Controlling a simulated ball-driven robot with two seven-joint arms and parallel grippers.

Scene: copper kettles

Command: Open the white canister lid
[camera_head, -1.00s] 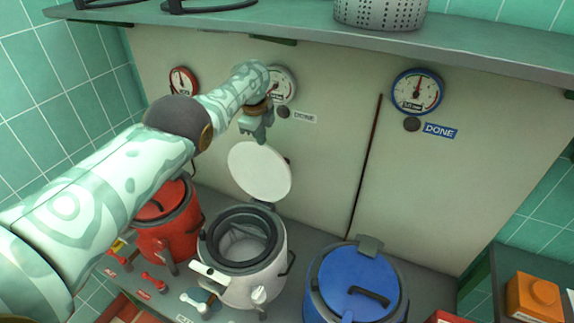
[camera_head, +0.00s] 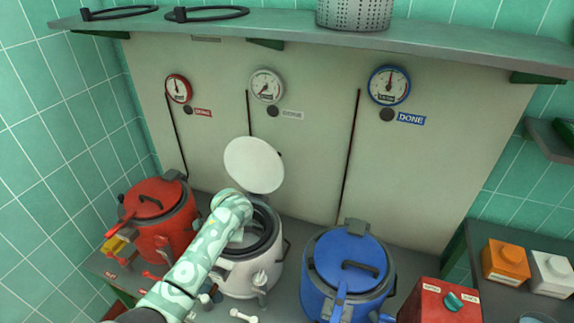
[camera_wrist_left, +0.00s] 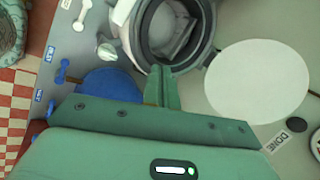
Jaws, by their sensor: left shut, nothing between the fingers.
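The white canister (camera_head: 238,277) stands between the red and blue ones. Its round white lid (camera_head: 254,165) is swung up and back, tilted toward the wall panel, and the dark-rimmed mouth is uncovered. The canister (camera_wrist_left: 127,12) and open lid (camera_wrist_left: 258,82) also show in the left wrist view. There my left gripper (camera_wrist_left: 162,72) has its fingers together with nothing between them. Its tips appear beside the canister's rim and apart from the lid; contact with the rim cannot be told. In the head view my left arm crosses the canister's front-left, and the fingers cannot be made out. My right gripper is not in view.
A red canister (camera_head: 155,194) stands left and a blue canister (camera_head: 346,266) right, both lidded. Gauges (camera_head: 266,86) are on the wall panel. A shelf (camera_head: 285,36) runs above. A red box with a teal knob (camera_head: 437,303) is at front right.

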